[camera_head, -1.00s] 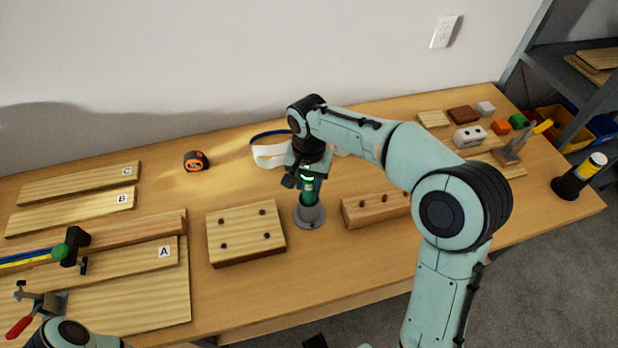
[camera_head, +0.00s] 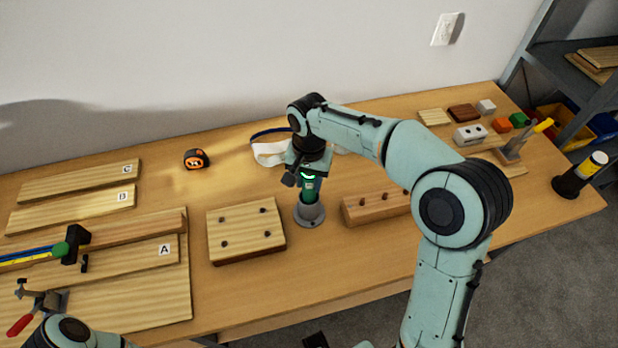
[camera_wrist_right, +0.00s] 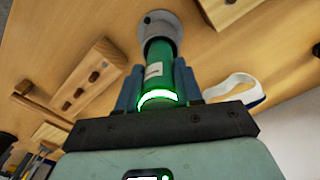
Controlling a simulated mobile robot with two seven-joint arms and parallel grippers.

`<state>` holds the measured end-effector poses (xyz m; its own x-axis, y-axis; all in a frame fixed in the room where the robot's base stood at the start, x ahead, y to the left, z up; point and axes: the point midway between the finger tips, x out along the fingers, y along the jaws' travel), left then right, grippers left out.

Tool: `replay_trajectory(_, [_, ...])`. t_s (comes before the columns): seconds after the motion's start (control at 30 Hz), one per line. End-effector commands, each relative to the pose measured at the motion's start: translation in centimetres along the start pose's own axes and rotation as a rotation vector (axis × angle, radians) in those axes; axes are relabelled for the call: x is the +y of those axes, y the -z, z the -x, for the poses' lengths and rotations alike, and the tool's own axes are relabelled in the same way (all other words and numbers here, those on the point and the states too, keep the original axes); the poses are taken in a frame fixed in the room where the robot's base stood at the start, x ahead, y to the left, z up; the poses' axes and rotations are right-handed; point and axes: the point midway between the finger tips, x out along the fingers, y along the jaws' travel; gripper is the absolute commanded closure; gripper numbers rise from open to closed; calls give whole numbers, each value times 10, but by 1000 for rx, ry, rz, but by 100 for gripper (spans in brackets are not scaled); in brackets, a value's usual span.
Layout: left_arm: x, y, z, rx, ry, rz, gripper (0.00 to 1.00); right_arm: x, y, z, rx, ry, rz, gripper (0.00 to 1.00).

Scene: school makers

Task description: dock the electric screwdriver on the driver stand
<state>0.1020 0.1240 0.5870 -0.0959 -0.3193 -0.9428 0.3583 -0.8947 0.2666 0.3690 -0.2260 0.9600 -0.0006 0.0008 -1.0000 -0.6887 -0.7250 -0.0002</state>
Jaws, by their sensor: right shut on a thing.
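The electric screwdriver (camera_head: 309,189) is green with a lit green ring and stands upright over the driver stand (camera_head: 309,215), a grey round base on the workbench. My right gripper (camera_head: 307,178) is shut on its upper body from above. In the right wrist view the screwdriver (camera_wrist_right: 163,75) runs between the blue fingers of my right gripper (camera_wrist_right: 160,92). Its lower end meets the grey stand (camera_wrist_right: 158,25) there, inside or just at its collar; the exact seating depth is hidden. My left gripper is not in view; only part of my left arm shows at lower left.
A board with several dark pegs (camera_head: 246,232) lies close left of the stand, and a wooden block with pegs (camera_head: 376,207) lies close right. A tape measure (camera_head: 196,159) and labelled boards (camera_head: 70,213) are further left.

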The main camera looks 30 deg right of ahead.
Motion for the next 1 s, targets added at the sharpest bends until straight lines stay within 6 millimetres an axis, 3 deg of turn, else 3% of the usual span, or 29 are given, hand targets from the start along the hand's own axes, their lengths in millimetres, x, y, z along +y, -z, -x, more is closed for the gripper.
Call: replay_trajectory(1.0, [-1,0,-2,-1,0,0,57,0,0,-5,0,0,0,100])
